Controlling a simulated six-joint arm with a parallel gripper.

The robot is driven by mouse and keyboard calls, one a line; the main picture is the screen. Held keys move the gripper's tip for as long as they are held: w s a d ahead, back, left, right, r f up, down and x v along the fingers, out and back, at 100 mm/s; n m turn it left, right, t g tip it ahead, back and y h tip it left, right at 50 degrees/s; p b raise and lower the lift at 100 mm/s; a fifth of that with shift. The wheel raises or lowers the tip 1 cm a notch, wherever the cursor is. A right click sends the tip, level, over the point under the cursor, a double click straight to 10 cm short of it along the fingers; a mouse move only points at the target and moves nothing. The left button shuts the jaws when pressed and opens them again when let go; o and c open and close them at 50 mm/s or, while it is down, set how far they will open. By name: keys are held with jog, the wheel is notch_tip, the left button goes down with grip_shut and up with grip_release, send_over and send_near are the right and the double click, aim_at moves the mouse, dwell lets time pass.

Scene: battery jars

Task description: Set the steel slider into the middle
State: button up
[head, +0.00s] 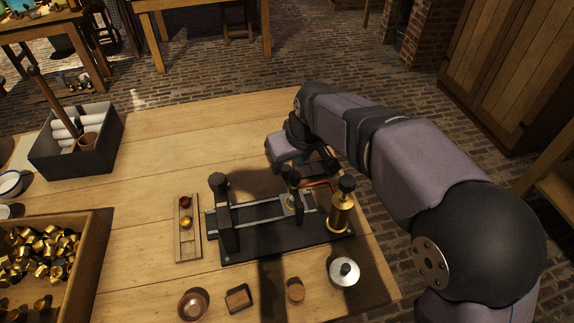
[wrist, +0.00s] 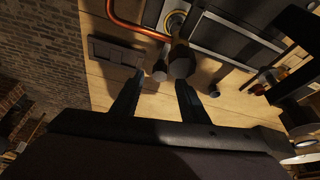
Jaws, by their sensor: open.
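A black baseboard (head: 275,241) on the table carries a pair of pale metal rails (head: 258,211). A pale metal piece with a dark upright knob (head: 294,178) sits toward the right end of the rails; it looks like the steel slider, but the arm partly covers this area. My gripper (wrist: 157,94) is open and empty, low by the far right side of the board. In the wrist view, dark-ended knobs (wrist: 182,60) stand just ahead of the fingertips, apart from them, with the rails (wrist: 228,42) beyond.
A tall black post (head: 220,190) stands at the board's left, and a brass cylinder (head: 342,210) at its right. A copper tube (wrist: 130,24) curves nearby.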

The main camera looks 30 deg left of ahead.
aim_at(286, 168)
jog(key=shift+x, duration=1.55)
grip_shut()
jog(key=s+a+p, duration=0.2)
jog(key=s+a, duration=0.3)
jog(key=shift+s+a+r, duration=0.1)
jog(key=shift+s+a, duration=0.2)
jog(key=shift+a, duration=0.05)
grip_release()
jog(key=v, duration=0.7)
